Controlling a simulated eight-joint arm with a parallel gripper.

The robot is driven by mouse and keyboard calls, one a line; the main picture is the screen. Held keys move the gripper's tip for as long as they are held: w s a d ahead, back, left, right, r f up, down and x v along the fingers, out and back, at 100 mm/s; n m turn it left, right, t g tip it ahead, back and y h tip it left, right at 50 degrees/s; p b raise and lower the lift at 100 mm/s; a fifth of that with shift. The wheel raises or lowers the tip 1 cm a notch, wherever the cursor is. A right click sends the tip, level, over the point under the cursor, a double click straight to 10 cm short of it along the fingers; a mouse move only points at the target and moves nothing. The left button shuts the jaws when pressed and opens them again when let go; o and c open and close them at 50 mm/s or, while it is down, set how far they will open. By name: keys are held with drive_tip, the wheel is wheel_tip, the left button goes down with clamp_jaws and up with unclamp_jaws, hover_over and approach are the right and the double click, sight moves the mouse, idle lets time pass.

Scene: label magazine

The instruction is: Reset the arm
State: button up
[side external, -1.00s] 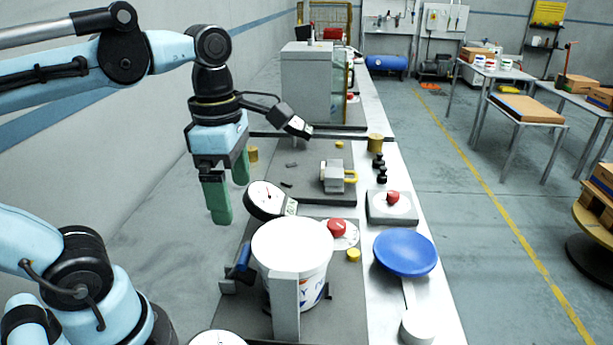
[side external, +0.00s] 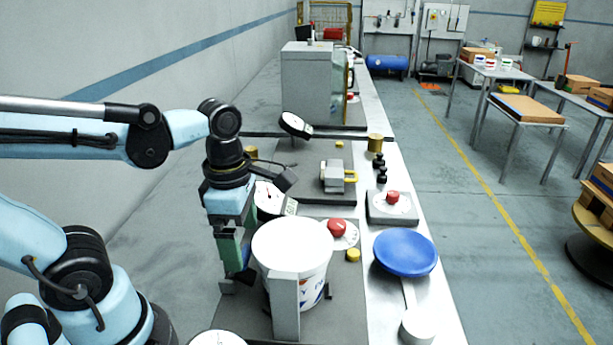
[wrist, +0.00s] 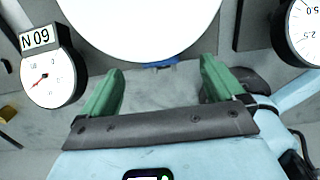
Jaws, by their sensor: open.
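My gripper (side external: 238,262) hangs pointing down just left of a white bucket (side external: 291,243) in the side external view. In the wrist view its two green fingers (wrist: 160,88) are wide apart with only grey bench surface between them. The bucket's white top (wrist: 145,22) lies just beyond the fingertips in that view. I see nothing held. In the side view one finger largely hides the other.
A dial gauge marked N 09 (wrist: 45,75) stands close by, and another dial (wrist: 303,30) is at upper right in the wrist view. A blue dish (side external: 405,252), red buttons (side external: 337,228) and a grey cabinet (side external: 312,85) share the bench. Left bench is bare.

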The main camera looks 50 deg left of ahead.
sight(244, 253)
drive_tip(key=shift+f, duration=1.5)
drive_tip(key=shift+r, duration=0.1)
